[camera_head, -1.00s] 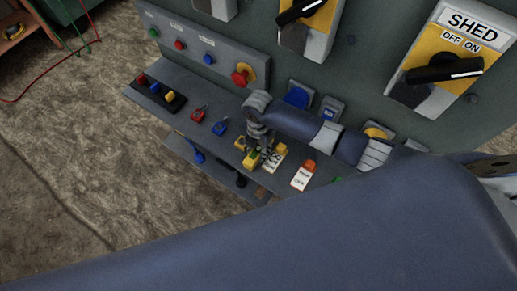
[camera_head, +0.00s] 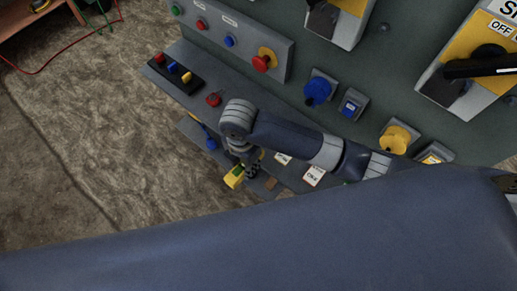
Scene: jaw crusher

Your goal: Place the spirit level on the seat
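The spirit level (camera_head: 234,178), a small yellow block with a green part, is at the fingers of my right gripper (camera_head: 252,168). The gripper points down and appears shut on its right end. The level's left end juts out past the fingers, over the front edge of the lower ledge. It looks held clear of the ledge, but its height is hard to judge. I cannot surely tell the seat; a small brown patch (camera_head: 271,184) lies on the ledge just right of the fingers. My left gripper is not in view.
A blue-handled tool (camera_head: 208,137) lies on the lower ledge. The panel (camera_head: 340,65) with switches rises behind.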

